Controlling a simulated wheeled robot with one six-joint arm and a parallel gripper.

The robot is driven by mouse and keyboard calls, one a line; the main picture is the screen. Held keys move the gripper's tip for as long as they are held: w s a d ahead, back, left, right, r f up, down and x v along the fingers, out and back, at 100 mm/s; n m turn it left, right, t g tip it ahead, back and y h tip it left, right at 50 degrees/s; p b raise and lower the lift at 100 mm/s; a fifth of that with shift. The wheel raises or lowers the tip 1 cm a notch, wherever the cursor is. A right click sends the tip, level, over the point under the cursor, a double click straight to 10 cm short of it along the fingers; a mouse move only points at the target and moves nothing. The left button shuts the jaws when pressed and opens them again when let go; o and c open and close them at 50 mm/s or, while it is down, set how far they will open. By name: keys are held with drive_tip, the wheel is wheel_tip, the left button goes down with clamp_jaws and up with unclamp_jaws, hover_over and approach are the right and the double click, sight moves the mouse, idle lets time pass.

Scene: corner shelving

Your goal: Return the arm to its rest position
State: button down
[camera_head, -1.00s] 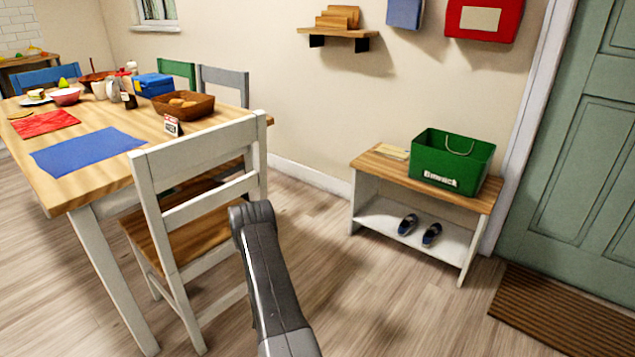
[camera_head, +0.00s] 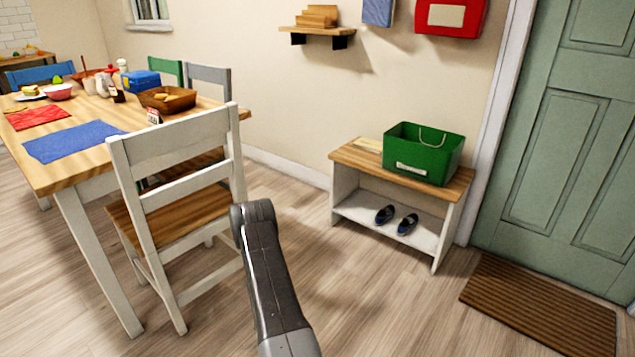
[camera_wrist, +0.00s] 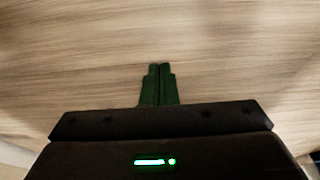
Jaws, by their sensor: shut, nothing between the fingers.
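My gripper (camera_wrist: 159,70) shows in the wrist view with its two dark green fingers together and nothing between them. Below the fingers in that view is only wood-grain surface, blurred. In the head view my grey arm link rises from the bottom middle, bent at its top, in front of the floor. The gripper itself is not visible in the head view.
A white chair (camera_head: 172,150) stands just left of my arm, by the dining table (camera_head: 60,178). A white bench (camera_head: 345,205) carrying a green box (camera_head: 422,160) stands by the wall. A brown doormat (camera_head: 540,305) lies right. Floor between is clear.

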drive_tip(key=shift+s+d, duration=0.65)
drive_tip(key=shift+d, duration=0.15)
